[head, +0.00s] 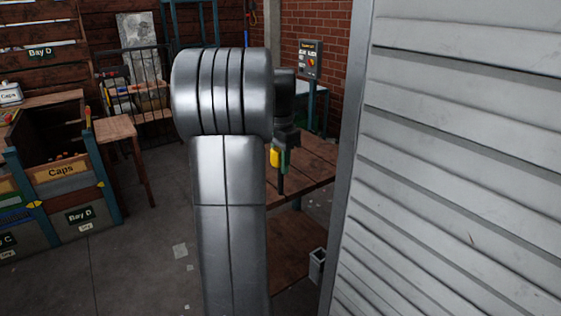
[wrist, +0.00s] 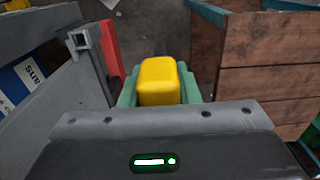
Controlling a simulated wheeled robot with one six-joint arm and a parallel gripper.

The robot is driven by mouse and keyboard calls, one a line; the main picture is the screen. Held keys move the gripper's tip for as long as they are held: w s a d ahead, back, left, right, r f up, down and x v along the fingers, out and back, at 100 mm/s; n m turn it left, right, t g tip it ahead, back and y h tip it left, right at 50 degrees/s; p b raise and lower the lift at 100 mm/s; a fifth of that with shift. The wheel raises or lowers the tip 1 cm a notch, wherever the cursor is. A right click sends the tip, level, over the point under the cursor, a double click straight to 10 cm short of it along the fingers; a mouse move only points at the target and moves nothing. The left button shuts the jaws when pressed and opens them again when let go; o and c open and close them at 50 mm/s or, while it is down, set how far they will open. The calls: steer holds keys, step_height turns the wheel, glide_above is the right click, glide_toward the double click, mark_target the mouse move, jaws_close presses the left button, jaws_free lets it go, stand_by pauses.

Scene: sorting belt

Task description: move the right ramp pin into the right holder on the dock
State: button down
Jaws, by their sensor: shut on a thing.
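My gripper (wrist: 160,90) has green fingers shut on a ramp pin with a yellow top (wrist: 160,80). In the head view my gripper (head: 282,158) hangs beyond my arm. The pin's yellow part (head: 274,157) shows there, with a dark shaft pointing down below it. A grey square open-topped socket (wrist: 78,40) stands to the left of the pin in the wrist view, apart from it. A grey square hollow piece (head: 317,263) also shows low in the head view. I cannot tell which is the right holder. My arm hides much of the scene.
A pale ribbed shutter (head: 460,170) fills the right side. A wooden table (head: 312,160) stands behind my gripper. In the wrist view, a red strip (wrist: 109,48) is beside the socket and wooden crates (wrist: 265,50) are at right.

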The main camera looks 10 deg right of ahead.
step_height(320, 180, up, 2)
steer(key=shift+r+p, duration=0.25)
steer(key=shift+p, duration=0.55)
steer(key=shift+r, duration=2.1)
